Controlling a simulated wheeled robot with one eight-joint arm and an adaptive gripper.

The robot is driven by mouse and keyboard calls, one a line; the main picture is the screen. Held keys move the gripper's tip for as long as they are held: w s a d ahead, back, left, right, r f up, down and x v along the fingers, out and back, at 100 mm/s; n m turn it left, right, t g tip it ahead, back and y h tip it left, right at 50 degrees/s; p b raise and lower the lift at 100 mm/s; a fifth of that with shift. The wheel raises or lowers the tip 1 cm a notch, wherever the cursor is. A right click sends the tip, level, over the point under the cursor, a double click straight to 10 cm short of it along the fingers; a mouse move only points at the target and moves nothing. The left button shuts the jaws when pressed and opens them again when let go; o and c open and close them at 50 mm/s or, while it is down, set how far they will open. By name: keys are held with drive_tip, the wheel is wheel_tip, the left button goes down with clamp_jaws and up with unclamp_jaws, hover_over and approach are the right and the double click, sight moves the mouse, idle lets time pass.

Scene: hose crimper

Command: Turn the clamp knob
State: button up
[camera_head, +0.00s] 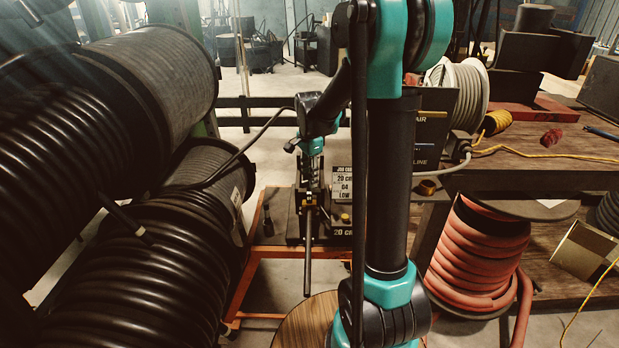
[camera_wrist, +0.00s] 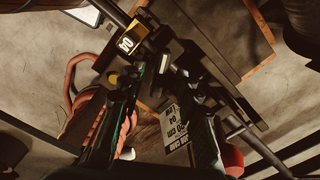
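The hose crimper (camera_head: 296,224) is a dark machine on an orange-framed stand in the middle of the head view, with a long grey lever pointing toward me. My gripper (camera_head: 312,176) is above it, pointing down. In the wrist view, my gripper (camera_wrist: 162,82) has its two fingers apart, with dark crimper parts beyond and between the tips. I cannot tell whether they touch anything. A small brass-yellow knob (camera_head: 345,217) is at the crimper's right, by the job card. A yellow knob (camera_wrist: 113,78) shows beside the left finger. Which one is the clamp knob is unclear.
A job card (camera_head: 342,184) reads 20 cm, 04, LOW. Large black hose reels (camera_head: 170,255) crowd the left. A wooden bench (camera_head: 545,150) and a red hose reel (camera_head: 478,260) stand at the right. A round wooden top (camera_head: 305,325) is in front.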

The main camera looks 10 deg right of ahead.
wheel_tip(320, 180, up, 12)
idle(0.4)
drive_tip(key=shift+f, duration=0.15)
